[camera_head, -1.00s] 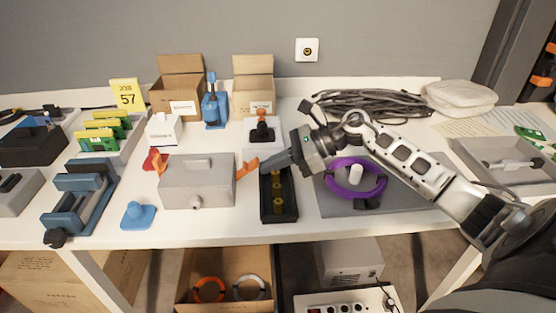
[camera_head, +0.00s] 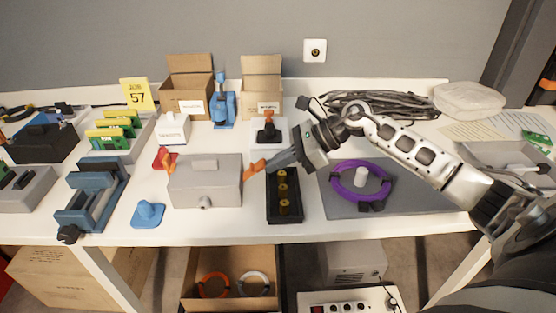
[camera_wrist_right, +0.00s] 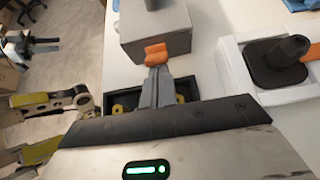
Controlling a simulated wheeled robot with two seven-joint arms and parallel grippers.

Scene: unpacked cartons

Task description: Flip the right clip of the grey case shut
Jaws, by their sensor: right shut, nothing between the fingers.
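The grey case (camera_head: 205,183) stands on the table left of the middle, with a handle on its lid and a round knob on its front. Its orange right clip (camera_head: 254,167) sticks out from the right side, slanting up and away from the wall. My right gripper (camera_head: 270,164) is shut and empty, its tips at the clip's outer end. The right wrist view shows the clip (camera_wrist_right: 155,54) straight ahead of the closed fingertips (camera_wrist_right: 158,74); whether they touch is unclear.
A black tray (camera_head: 285,216) with brass-coloured pieces lies under my right gripper. A white stand with a black-based orange-topped item (camera_head: 268,130) is behind it. A blue piece (camera_head: 148,213) lies left of the case. A purple ring (camera_head: 360,180) lies on a grey mat to the right.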

